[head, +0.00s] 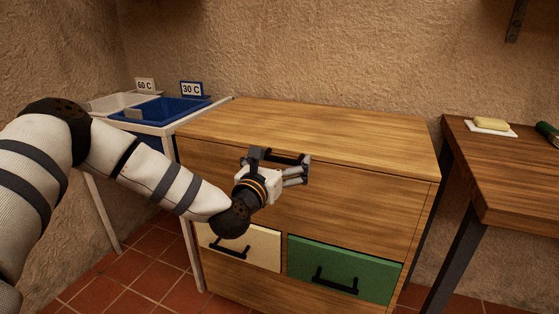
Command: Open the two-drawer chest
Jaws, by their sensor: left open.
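The two-drawer chest (330,121) is a wooden cabinet in the middle of the head view. Low in its front are a cream drawer (265,243) on the left and a green drawer (376,270) on the right. Both look shut, and each has a dark bar handle. My left wrist hides the upper part of the cream drawer. My right gripper is not in view.
At the left, a white-framed stand holds a blue bin (180,110) signed "30 C" and a pale bin (112,103) signed "60 C". At the right, a brown table (520,165) carries a yellow block (491,123) on a white base and a dark green object (548,133). The chest top is bare.

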